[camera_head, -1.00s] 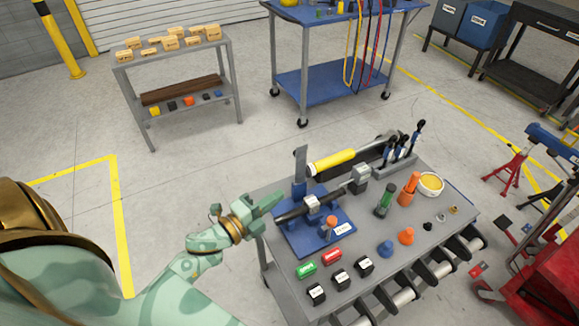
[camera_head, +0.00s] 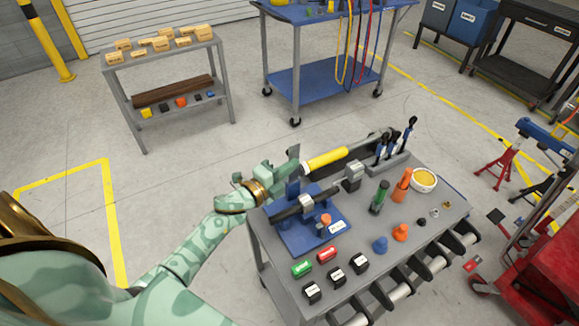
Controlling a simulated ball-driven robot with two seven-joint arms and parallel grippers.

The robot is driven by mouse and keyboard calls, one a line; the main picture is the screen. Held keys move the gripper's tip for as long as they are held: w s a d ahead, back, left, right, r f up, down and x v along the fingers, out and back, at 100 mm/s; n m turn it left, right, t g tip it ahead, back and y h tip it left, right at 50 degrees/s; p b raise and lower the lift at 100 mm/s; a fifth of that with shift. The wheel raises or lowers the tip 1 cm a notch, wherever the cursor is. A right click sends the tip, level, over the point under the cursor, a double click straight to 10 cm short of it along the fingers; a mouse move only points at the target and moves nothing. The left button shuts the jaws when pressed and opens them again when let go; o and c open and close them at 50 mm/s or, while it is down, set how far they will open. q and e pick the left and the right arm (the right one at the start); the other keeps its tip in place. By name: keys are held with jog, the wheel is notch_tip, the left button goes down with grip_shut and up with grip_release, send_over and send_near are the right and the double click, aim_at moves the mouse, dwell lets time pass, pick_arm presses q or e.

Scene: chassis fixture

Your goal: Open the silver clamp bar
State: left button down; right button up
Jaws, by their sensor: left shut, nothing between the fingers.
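The silver clamp bar (camera_head: 294,153) stands up at the back left of the blue chassis fixture (camera_head: 300,237), which sits on the grey cart. A dark cylinder with a grey collar (camera_head: 306,202) lies across the fixture, with a small orange knob (camera_head: 326,219) in front. My left gripper (camera_head: 279,170) is shut and empty, at the left side of the bar near its upper part. It overlaps the bar's left edge in the picture; I cannot tell whether they touch. My right gripper is not in view.
The grey cart top (camera_head: 285,290) also holds a yellow-handled tool (camera_head: 326,159), a green bottle (camera_head: 380,196), an orange bottle (camera_head: 402,186), a yellow-filled bowl (camera_head: 424,180), and several small blocks. A shelf (camera_head: 160,70) stands at the back left. The floor left of the cart is clear.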

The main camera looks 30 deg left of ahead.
pick_arm(q)
jog(key=a+n+p, duration=0.1)
jog(key=w+a+n+g+p, duration=0.1)
jog(key=n+p, duration=0.1)
jog(key=w+a+n+p, duration=0.1)
jog(key=a+n, duration=0.1)
jog(key=shift+w+a+r+p, duration=0.1)
jog(key=shift+w+p, duration=0.15)
jog(key=shift+p, duration=0.05)
dwell(0.4)
